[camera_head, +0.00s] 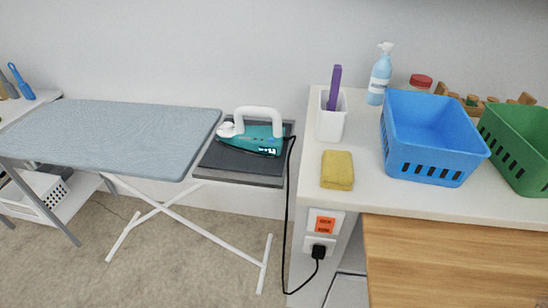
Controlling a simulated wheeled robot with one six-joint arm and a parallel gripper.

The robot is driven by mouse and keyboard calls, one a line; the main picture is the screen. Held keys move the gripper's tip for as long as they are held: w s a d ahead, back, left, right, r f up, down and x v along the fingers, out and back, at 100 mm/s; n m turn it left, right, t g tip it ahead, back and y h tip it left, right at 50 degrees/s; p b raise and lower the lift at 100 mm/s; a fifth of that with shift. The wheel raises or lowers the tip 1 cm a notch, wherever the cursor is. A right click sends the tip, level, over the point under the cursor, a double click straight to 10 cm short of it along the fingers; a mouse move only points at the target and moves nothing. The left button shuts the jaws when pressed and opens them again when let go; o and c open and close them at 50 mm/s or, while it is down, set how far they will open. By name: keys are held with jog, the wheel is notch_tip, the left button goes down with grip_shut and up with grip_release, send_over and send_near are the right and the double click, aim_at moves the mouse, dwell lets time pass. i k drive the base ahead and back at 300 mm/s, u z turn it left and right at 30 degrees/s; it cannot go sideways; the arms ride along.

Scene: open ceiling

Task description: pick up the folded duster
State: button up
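The folded duster (337,170) is a small yellow cloth. It lies flat near the front left corner of the white counter (365,196), in front of a white cup and left of a blue basket. Nothing covers it. My gripper does not show in this view.
A white cup (330,121) with a purple item stands behind the duster. A blue basket (431,172) and a green basket (512,161) stand to the right. A teal iron (262,140) rests on the ironing board's end (240,176); its black cord (287,215) hangs beside the counter to a socket.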

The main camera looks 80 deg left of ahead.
aim_at(337, 173)
jog(key=u, duration=1.9)
